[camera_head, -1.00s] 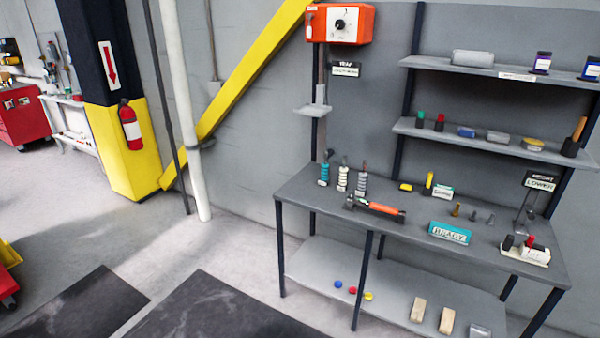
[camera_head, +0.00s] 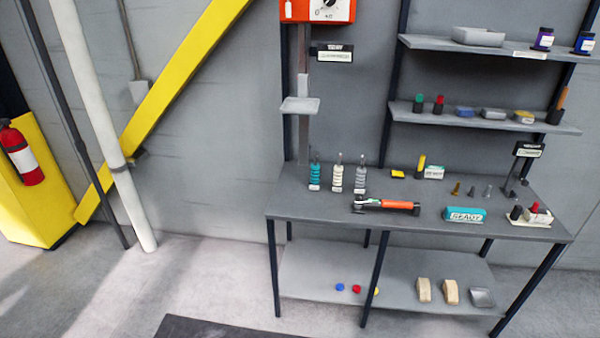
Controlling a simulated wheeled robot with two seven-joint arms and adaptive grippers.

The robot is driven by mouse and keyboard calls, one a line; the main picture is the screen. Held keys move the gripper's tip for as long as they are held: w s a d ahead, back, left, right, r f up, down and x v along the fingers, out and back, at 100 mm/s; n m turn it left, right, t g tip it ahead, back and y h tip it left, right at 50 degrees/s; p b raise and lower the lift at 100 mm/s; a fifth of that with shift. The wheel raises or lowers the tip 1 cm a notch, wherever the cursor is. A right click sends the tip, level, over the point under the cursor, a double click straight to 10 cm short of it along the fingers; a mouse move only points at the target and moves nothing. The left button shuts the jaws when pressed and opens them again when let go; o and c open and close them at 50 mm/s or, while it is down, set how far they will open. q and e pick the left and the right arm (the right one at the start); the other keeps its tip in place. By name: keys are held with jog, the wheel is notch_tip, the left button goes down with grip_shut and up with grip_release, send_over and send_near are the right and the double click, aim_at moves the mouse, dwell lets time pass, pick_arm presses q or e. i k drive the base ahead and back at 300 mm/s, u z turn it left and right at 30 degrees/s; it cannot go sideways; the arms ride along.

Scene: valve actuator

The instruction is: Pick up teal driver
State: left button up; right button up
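A teal-handled driver (camera_head: 314,175) stands upright near the left end of the grey workbench (camera_head: 300,205). It is the leftmost of three similar upright drivers, with a white-handled one (camera_head: 337,177) and a grey-handled one (camera_head: 360,178) to its right. A pale label shows at the teal driver's base. Neither of my grippers is in view, and nothing is touching the teal driver.
An orange-handled tool (camera_head: 388,204) lies in front of the drivers. A teal READY block (camera_head: 465,215) sits to the right.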

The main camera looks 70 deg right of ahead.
aim_at(314, 182)
jog(key=z, duration=0.45)
jog(key=i, duration=0.95)
jog(key=z, duration=0.75)
